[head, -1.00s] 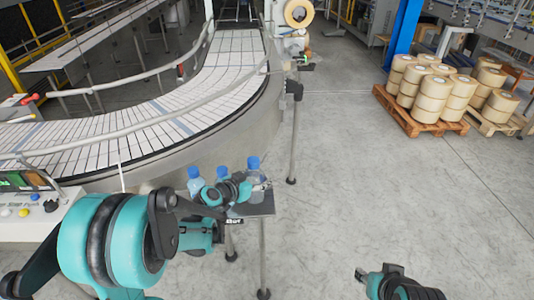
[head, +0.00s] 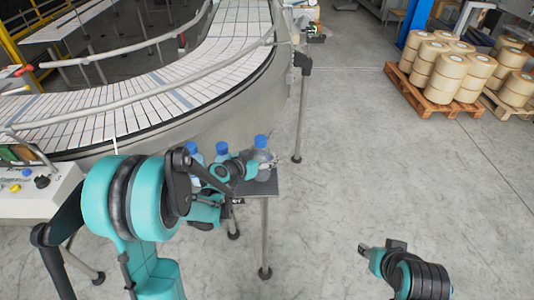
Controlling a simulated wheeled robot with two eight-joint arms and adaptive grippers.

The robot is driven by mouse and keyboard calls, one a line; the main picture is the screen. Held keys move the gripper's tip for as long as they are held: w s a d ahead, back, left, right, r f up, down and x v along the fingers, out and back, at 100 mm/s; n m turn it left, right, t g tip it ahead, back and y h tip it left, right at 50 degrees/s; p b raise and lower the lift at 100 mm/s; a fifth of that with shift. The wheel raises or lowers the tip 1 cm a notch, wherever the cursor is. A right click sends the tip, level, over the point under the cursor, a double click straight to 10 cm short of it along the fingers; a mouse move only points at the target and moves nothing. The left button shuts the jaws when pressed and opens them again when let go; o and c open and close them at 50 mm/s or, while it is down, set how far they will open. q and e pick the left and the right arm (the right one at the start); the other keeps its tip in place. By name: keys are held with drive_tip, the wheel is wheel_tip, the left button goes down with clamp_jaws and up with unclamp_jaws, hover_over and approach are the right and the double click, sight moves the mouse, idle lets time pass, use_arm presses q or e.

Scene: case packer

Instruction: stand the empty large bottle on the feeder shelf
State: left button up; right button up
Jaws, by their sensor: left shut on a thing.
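A clear bottle with a blue cap (head: 261,143) is upright at the right end of the small dark feeder shelf (head: 262,187). My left gripper (head: 266,164) is at its side, shut on it. The bottle's lower part is partly hidden by the gripper, so I cannot tell whether its base touches the shelf. Two more blue-capped bottles, a middle one (head: 222,149) and a left one (head: 192,148), stand to its left, partly hidden by my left arm. My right gripper (head: 378,250) is low at the bottom right, over the floor and away from the shelf; its fingers are too small to read.
A curved conveyor (head: 150,105) with guard rails runs behind the shelf. A control box with buttons (head: 30,190) is at the left. Pallets with tape rolls (head: 440,75) stand at the upper right. The floor right of the shelf is clear.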

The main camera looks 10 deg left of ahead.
use_arm(q)
drive_tip(key=shift+f, duration=0.6)
drive_tip(key=shift+f+b, duration=0.3)
drive_tip(key=shift+b, duration=0.2)
drive_tip(key=o, duration=1.5)
drive_tip(key=shift+r, duration=0.1)
wheel_tip(320, 180, up, 10)
drive_tip(key=shift+f, duration=0.1)
